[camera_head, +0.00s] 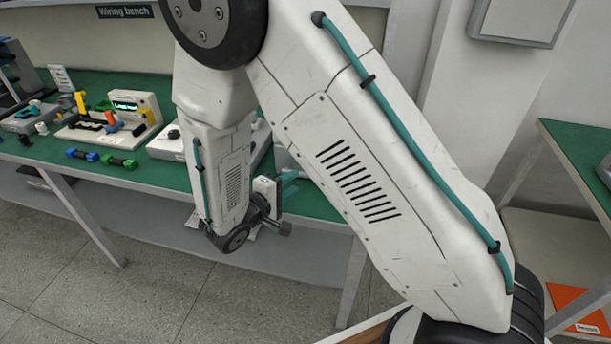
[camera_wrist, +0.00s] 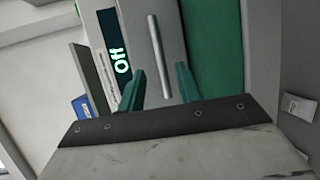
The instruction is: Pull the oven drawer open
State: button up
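In the wrist view a grey front panel, apparently of the oven (camera_wrist: 188,50), carries a pale metal bar handle (camera_wrist: 158,55). A dark display (camera_wrist: 120,62) with glowing green characters sits to the left of the handle. My gripper (camera_wrist: 160,80) has its two teal fingers apart, one on each side of the handle's lower part in the picture. I cannot tell whether they touch it or how deep they reach. In the head view my gripper (camera_head: 288,184) is over the bench's front edge, partly behind my arm. My arm hides much of the white housing (camera_head: 168,145) there.
A green-topped bench (camera_head: 130,176) holds a device with a green display (camera_head: 136,106), blue (camera_head: 82,155) and green (camera_head: 119,163) dumbbell-shaped parts. Another green table (camera_head: 580,150) stands right. An orange sheet (camera_head: 578,308) lies lower right. Floor in front of the bench is clear.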

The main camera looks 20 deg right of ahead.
aim_at(303, 175)
jog(key=x, duration=0.7)
jog(key=shift+a, duration=0.1)
grip_shut()
jog(key=shift+a, duration=0.1)
